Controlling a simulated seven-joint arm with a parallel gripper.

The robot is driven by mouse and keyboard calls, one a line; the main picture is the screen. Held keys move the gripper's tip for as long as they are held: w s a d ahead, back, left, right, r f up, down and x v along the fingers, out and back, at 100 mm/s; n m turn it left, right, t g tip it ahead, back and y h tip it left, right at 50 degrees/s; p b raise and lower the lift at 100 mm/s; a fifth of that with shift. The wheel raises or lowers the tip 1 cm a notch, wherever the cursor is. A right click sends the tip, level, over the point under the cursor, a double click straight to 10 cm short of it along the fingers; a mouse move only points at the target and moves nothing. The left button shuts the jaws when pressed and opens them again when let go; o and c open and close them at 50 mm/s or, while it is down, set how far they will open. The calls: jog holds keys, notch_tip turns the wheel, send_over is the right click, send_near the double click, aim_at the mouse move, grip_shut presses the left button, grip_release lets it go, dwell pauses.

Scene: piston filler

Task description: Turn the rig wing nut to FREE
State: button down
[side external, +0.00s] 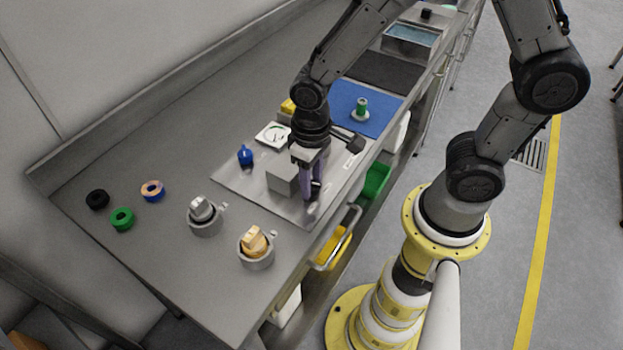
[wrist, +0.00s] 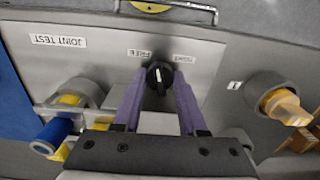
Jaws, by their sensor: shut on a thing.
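The wing nut (wrist: 158,76) appears in the wrist view as a dark round knob with a white pointer mark. It sits between my two purple fingers, below the upside-down FREE label (wrist: 143,53) and TIGHT label (wrist: 184,60). Its mark points up in the picture, roughly between the two labels. My gripper (wrist: 158,86) is shut on it, with one finger on each side. In the side view my gripper (side external: 307,188) points down at the front edge of the steel plate, and the dark nut is mostly hidden by the fingers.
A grey block (side external: 283,178) stands close left of my fingers. A blue fitting (side external: 245,155) and white gauge (side external: 272,134) are behind. Grey holders with silver (side external: 205,225) and orange (side external: 255,260) parts stand front left. A blue mat (side external: 375,101) lies right.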

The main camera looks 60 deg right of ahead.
jog(key=shift+n, duration=2.8)
jog(key=shift+c, duration=2.3)
grip_release()
